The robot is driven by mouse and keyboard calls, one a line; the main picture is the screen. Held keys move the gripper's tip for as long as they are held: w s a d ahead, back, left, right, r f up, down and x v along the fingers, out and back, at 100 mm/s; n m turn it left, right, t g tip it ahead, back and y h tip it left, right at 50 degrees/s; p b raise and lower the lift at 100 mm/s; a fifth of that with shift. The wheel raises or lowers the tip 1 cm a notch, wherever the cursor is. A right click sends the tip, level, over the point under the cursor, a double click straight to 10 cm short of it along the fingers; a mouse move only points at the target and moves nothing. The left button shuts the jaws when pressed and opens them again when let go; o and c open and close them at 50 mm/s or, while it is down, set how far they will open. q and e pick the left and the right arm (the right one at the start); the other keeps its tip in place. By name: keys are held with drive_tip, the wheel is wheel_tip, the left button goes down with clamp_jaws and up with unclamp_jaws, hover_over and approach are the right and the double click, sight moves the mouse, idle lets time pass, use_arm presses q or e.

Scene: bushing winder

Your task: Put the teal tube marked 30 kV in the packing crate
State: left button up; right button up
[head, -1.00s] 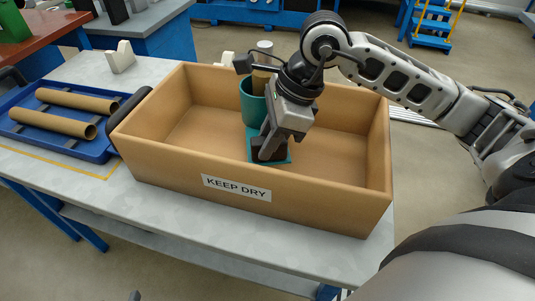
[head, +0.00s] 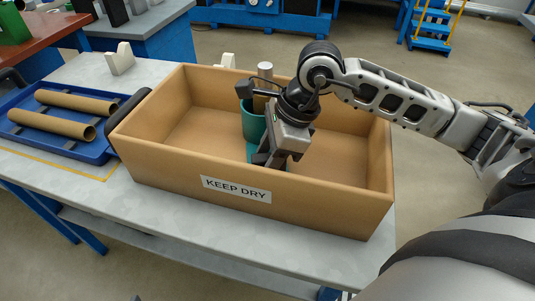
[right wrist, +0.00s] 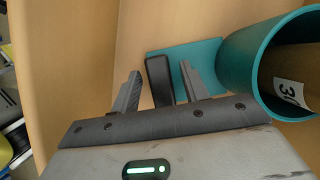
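The teal tube (head: 254,124) is inside the brown packing crate (head: 160,165), near its middle. In the right wrist view the teal tube (right wrist: 240,62) is a hollow cylinder, with a brown core inside bearing a white label reading "30". A flat teal plate (right wrist: 200,55) with a black bar (right wrist: 158,80) lies beside it. My right gripper (head: 272,160) is low inside the crate. In its wrist view the gripper (right wrist: 160,72) has its fingers apart on either side of the black bar, with gaps showing. The wrist hides part of the tube in the head view.
A blue tray (head: 62,143) with two brown tubes (head: 75,102) is left of the crate on the grey table (head: 90,70). The crate's walls rise around my right gripper. Bare floor shows in the crate's left half.

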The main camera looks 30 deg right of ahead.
drive_tip(key=v, duration=1.2)
drive_tip(key=shift+p, duration=0.4)
drive_tip(key=shift+a+r, duration=0.1)
